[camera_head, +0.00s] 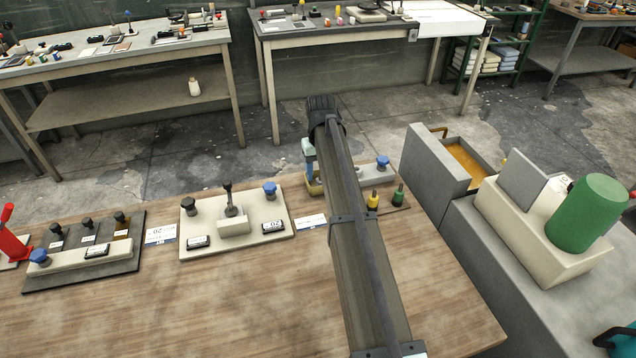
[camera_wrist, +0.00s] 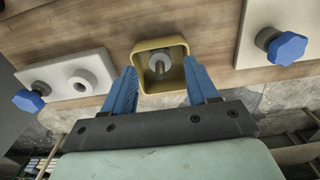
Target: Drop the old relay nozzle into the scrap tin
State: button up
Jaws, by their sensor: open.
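The scrap tin, a yellow square open box (camera_wrist: 143,51), is in the middle of the wrist view. A small grey cylindrical piece, which looks like the old relay nozzle (camera_wrist: 160,62), shows inside the tin's rim; whether it rests on the bottom I cannot tell. My gripper (camera_wrist: 162,84) is open, with its blue fingers apart on either side of the tin's near part and nothing between them. In the head view the tin (camera_head: 314,187) is partly hidden behind my arm, and my gripper (camera_head: 309,168) is just above or at it.
Beside the tin are a pale plate (camera_wrist: 65,75) with a round boss and blue knobs (camera_wrist: 287,48). In the head view yellow and green small pieces (camera_head: 373,200) stand close to my arm. A fixture with a lever (camera_head: 233,225) is left; a grey machine with a green cylinder (camera_head: 587,210) is right.

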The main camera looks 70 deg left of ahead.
jog(key=shift+r, duration=0.15)
notch_tip(320, 180, up, 14)
jog(key=shift+f, duration=0.2)
dwell(0.7)
